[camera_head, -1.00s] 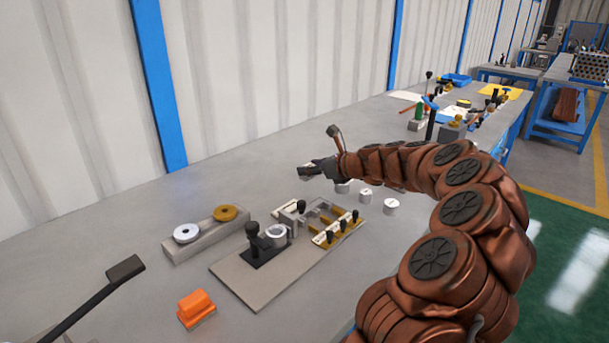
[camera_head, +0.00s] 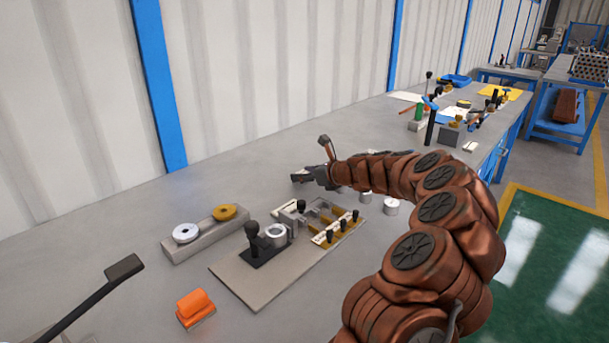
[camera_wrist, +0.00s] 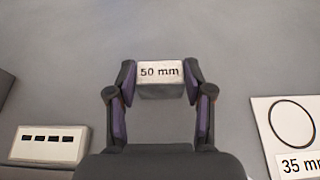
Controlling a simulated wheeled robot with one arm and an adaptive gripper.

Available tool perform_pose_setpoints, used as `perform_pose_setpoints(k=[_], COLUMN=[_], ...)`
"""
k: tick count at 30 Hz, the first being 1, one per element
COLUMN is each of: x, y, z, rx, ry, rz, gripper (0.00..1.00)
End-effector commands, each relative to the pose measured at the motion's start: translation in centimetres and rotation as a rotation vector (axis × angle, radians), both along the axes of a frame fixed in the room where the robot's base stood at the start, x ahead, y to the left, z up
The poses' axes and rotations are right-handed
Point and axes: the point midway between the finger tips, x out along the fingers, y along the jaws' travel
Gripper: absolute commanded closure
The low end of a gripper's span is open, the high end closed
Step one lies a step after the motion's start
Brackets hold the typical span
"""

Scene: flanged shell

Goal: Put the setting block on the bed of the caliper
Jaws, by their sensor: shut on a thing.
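The setting block (camera_wrist: 160,76) is a small light-grey block marked "50 mm". In the wrist view it sits between the two fingertips of my gripper (camera_wrist: 160,82), which is shut on it. In the head view my gripper (camera_head: 301,177) hangs over the bench behind the fixture plate (camera_head: 238,277), and the block is too small to make out there. The plate carries a black-handled clamp (camera_head: 253,236), a grey ring (camera_head: 276,235), a grey bracket and brass-coloured strips with black knobs. I cannot clearly tell which part is the caliper's bed.
A grey rail (camera_head: 205,237) bears a white ring and a gold ring. An orange block (camera_head: 195,308) lies front left. Grey cylinders (camera_head: 391,207) stand right of the plate. The wrist view shows a slotted white block (camera_wrist: 50,145) and a "35 mm" card (camera_wrist: 286,135).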

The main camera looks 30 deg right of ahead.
Motion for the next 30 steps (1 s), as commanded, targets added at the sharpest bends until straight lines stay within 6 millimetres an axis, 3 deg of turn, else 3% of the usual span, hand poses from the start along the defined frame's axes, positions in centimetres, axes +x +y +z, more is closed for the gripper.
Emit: perform_pose_setpoints(k=[2,3,9,21,30], x=[0.0,0.0,0.0,0.0,-2.9], y=[0.0,0.0,0.0,0.0,-0.8], z=[-0.2,-0.2,-0.2,0.1,1.5], rx=[0.001,0.0,0.0,-0.001,-0.001], ry=[0.0,0.0,0.0,0.0,-0.002], rz=[0.0,0.0,0.0,-0.001,-0.004], gripper=[0.92,0.47,0.26,0.23,0.23])
